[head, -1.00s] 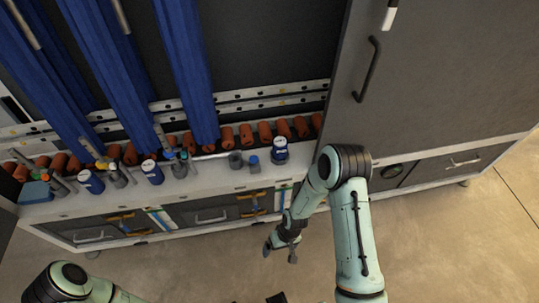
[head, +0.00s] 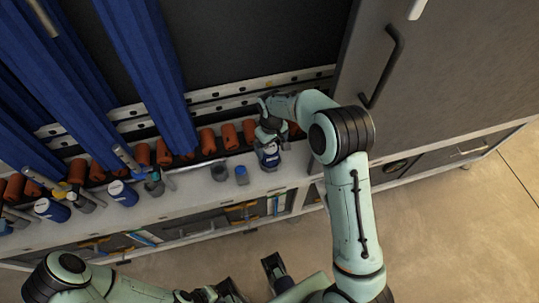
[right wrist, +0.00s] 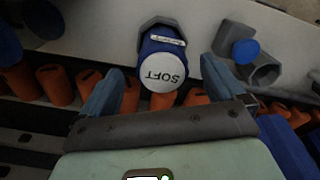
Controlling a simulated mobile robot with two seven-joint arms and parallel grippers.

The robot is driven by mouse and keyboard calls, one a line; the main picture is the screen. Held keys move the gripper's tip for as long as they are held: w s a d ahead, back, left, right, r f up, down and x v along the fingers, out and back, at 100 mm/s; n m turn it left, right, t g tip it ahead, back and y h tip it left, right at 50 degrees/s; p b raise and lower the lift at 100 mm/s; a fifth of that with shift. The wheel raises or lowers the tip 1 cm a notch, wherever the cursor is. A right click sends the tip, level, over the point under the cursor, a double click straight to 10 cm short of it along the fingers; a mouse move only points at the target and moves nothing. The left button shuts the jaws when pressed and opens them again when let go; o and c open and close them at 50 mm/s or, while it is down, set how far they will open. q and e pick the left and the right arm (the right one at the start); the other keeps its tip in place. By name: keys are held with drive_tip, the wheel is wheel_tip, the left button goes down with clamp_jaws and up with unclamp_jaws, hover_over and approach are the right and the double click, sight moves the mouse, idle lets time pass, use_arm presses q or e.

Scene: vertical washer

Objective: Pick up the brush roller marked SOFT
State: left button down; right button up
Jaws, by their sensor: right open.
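The brush roller marked SOFT (right wrist: 165,73) is a blue cylinder with a white end cap on a dark base, standing on the ledge. In the right wrist view its cap lies between the spread fingers of my right gripper (right wrist: 162,84), which is open. I cannot tell whether the fingers touch it. In the head view the roller (head: 269,157) is just below my right gripper (head: 268,132), partly covered by it. Dark parts of what seems to be my left gripper (head: 252,278) show at the bottom edge; its jaw state is unclear.
A grey cup (head: 220,172) and a small blue-capped piece (head: 241,175) stand left of the roller. Another blue roller with a white cap (head: 122,193) is farther left. Orange cylinders (head: 207,141) line the back of the ledge. A grey cabinet (head: 450,70) stands right.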

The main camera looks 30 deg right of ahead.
drive_tip(key=shift+w+a+f, duration=0.1)
drive_tip(key=shift+w+f, duration=0.05)
drive_tip(key=shift+f, duration=1.4)
drive_tip(key=shift+w+f, duration=0.15)
drive_tip(key=shift+f, duration=1.35)
drive_tip(key=c, duration=1.2)
